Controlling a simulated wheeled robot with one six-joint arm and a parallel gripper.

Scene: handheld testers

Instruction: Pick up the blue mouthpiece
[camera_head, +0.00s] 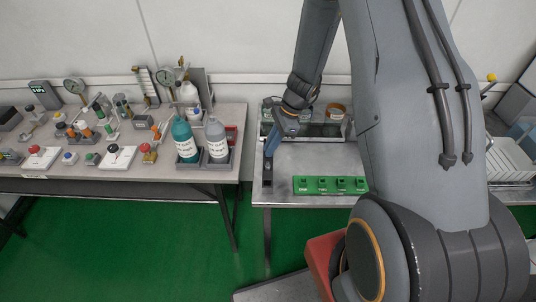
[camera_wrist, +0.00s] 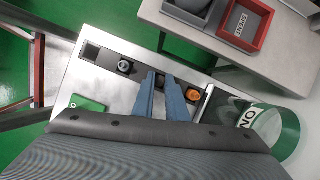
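My gripper (camera_wrist: 160,77) has two blue-grey fingers. In the wrist view they are set apart by a narrow gap, with their tips over a black slotted holder (camera_wrist: 105,59). Something dark shows in the gap, at one of the holder's slots. I cannot make out a blue mouthpiece there, nor whether the fingers touch anything. A silver-grey round piece (camera_wrist: 124,66) sits in the holder to the left of the fingers, and an orange piece (camera_wrist: 193,94) to the right. In the head view my gripper (camera_head: 271,148) points down at the holder (camera_head: 267,174) on the metal table's left side.
A green board (camera_head: 330,185) lies at the metal table's front edge. Behind is a dark tray (camera_head: 322,130) with an orange-brown ring (camera_head: 336,110). The left table holds a teal bottle (camera_head: 184,138), a grey bottle (camera_head: 216,140) and several instruments. A green-and-white container (camera_wrist: 275,124) stands right of my fingers.

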